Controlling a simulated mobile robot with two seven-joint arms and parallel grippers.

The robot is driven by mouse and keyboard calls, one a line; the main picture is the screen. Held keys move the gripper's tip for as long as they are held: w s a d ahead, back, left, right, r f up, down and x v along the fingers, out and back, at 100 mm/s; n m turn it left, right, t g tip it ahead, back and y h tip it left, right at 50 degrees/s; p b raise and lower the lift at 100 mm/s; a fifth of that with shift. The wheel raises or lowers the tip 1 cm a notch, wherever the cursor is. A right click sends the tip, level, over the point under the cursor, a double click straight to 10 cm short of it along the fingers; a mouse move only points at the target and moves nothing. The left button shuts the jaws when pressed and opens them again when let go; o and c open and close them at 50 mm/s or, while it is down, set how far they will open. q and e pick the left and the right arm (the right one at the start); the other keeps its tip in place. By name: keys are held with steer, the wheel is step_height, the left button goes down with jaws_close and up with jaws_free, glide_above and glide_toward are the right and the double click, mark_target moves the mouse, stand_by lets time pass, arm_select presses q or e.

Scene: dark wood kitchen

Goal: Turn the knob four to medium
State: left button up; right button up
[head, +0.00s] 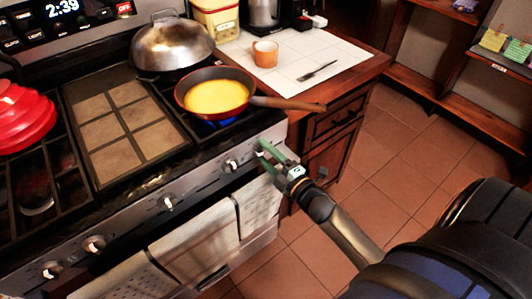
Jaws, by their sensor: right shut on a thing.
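The stove front carries a row of silver knobs: one at far left (50,270), a second knob (95,243), a middle knob (168,202) and another knob (230,165) to its right. My right gripper (265,152), with green fingers, reaches in from the lower right to the right end of this panel. It is shut on the rightmost knob, which its fingers mostly hide. The knob's exact angle cannot be read. My left gripper is not in view.
A red pan (198,104) with yellow contents sits over a blue flame (220,124); its wooden handle (290,104) sticks out right, above my gripper. A silver wok (172,47) and red pot (22,115) are on the stove. Towels (200,246) hang below.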

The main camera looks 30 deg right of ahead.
steer(key=shift+n, duration=0.8)
steer(key=o, duration=1.4)
steer(key=shift+c, duration=0.2)
steer(key=s+d+b, duration=0.1)
steer(key=s, duration=1.1)
steer(key=shift+s, duration=0.2)
